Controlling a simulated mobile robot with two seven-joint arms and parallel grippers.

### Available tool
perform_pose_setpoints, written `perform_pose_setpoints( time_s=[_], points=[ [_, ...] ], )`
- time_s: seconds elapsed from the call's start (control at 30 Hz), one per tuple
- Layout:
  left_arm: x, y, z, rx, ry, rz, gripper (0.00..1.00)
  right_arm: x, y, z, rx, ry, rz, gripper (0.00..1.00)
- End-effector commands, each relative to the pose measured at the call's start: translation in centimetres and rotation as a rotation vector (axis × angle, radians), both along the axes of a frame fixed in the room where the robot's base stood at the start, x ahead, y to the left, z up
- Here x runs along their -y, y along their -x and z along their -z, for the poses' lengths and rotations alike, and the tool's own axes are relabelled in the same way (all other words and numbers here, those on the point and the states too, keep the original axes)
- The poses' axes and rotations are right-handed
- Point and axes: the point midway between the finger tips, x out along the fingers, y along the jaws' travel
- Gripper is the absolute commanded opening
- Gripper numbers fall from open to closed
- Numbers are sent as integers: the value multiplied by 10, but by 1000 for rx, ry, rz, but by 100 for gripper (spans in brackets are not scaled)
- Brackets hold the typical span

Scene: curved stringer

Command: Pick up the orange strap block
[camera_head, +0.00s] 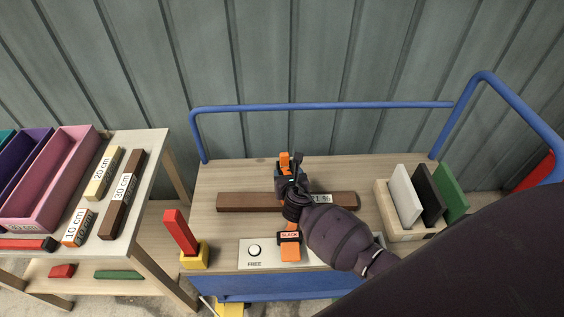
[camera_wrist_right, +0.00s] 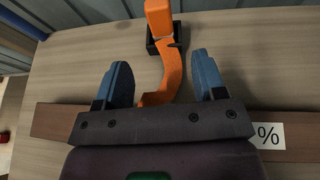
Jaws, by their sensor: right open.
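An orange upright piece (camera_head: 285,161) with a dark base stands on the wooden cart top, just beyond my right gripper (camera_head: 291,180). In the right wrist view the orange block (camera_wrist_right: 159,18) rises from a black base, and a curved orange strap (camera_wrist_right: 172,70) runs from it back between my fingers. My right gripper (camera_wrist_right: 161,78) is open, its two blue fingers on either side of the strap with gaps. The strap's near part is hidden behind the gripper body. My left gripper is not in view.
A brown bar (camera_head: 250,202) lies across under my gripper. A panel (camera_head: 262,262) with a white knob and an orange strip labelled SLACK (camera_head: 290,237) is nearer. A holder with upright boards (camera_head: 413,228) is right; a red piece on a yellow base (camera_head: 194,258) is left. Blue rails (camera_head: 330,106) edge the cart.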

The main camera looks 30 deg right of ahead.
Motion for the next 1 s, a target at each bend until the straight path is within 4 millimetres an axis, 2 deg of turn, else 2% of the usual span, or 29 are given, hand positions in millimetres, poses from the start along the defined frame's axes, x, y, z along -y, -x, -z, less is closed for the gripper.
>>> perform_pose_setpoints(
  time_s=[0.2,0.47,0.8,1.0],
  points=[
    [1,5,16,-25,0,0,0,10,-26,17,-5,-1,1,64],
    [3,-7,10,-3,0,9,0,17,-44,21,-2,-3,1,64],
    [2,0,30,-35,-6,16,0,33,-78,34,-5,-3,0,64],
    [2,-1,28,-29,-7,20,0,37,-90,35,-2,-4,0,64]
  ],
)
